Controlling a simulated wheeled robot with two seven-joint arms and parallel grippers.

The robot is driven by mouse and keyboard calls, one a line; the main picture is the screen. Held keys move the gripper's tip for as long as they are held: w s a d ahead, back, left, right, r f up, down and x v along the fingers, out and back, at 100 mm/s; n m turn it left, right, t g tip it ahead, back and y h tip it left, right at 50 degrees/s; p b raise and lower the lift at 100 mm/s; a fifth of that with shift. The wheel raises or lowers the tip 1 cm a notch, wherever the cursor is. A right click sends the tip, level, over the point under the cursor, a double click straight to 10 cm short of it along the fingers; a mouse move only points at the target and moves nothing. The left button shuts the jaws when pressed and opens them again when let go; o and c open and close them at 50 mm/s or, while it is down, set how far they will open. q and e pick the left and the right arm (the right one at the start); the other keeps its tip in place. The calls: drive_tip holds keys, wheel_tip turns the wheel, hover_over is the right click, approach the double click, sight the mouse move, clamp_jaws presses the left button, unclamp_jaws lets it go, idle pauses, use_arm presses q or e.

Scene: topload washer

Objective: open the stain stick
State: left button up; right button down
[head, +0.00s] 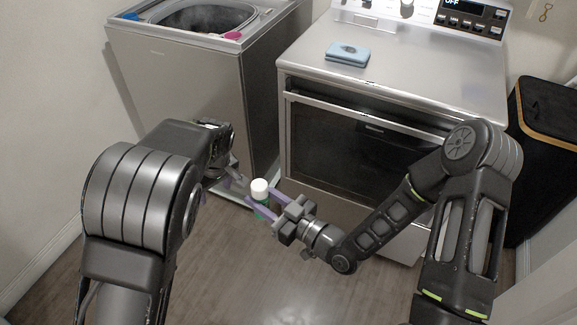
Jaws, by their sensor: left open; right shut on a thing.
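The cap sits on the stick. My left gripper (235,183) is open, just left of the stick and apart from it. Its fingers are partly hidden behind my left arm.
A topload washer (190,85) with its lid open stands at the back left. A dryer (400,85) with a dark front door stands right of it, with a folded blue cloth (347,54) on top. A black bin (545,150) stands at the far right. The wooden floor below is clear.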

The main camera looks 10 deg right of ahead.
use_arm(q)
drive_tip(key=w+d+r, duration=0.1)
drive_tip(key=d+r, duration=0.2)
drive_tip(key=r, duration=0.3)
drive_tip(key=n+t+y, duration=0.2)
drive_tip(key=n+y, duration=0.3)
approach(259, 184)
drive_tip(key=r, duration=0.2)
drive_tip(key=shift+s+d+f, duration=0.15)
drive_tip(key=shift+s+d, duration=0.2)
drive_tip(key=shift+s, duration=0.05)
drive_tip(key=shift+f, duration=0.1)
drive_tip(key=shift+h, duration=0.3)
drive_tip(key=x, duration=1.2)
drive_tip(key=shift+a, duration=0.1)
drive_tip(key=shift+c, duration=0.4)
clamp_jaws()
